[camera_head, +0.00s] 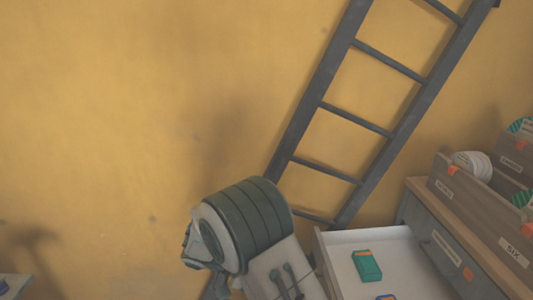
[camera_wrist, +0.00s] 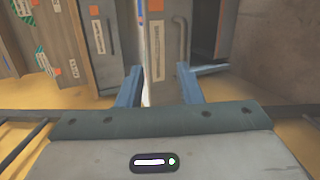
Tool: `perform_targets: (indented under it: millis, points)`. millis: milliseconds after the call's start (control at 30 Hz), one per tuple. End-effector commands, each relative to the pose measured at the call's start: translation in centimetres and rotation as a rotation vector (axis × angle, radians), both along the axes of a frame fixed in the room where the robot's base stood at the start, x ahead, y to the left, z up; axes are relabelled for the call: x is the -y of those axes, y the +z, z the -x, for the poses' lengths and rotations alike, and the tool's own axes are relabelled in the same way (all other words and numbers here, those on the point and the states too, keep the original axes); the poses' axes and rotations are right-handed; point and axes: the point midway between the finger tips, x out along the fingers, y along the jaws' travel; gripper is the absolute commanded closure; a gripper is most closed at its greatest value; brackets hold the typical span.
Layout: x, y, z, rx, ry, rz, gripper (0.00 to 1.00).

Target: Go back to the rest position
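In the wrist view, my gripper (camera_wrist: 161,77) shows two blue fingers standing well apart. Nothing is held between them. Beyond the fingers are grey cabinet fronts with labels and a handle, at some distance. In the head view, part of my arm shows at the lower middle, beside the open drawer. The fingers cannot be made out in that view.
A white drawer (camera_head: 345,237) stands open at the lower right, with a green and orange box (camera_head: 367,265) in it. Labelled bins (camera_head: 470,205) stand on the wooden-topped cabinet (camera_head: 430,190). A grey ladder (camera_head: 317,103) leans on the yellow wall. The upper left is clear.

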Motion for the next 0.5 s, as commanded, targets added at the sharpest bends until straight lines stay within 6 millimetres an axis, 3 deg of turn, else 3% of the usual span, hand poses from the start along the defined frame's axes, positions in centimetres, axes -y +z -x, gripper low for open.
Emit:
perform_targets:
  millis: [33,300,500]
  points:
    - [1.4,3.6,0.4,-0.016,-0.032,-0.067,0.68]
    - [6.5,13.1,3.9,-0.085,-0.119,-0.416,0.68]
    - [9.0,19.5,7.0,-0.064,-0.128,-0.664,0.68]
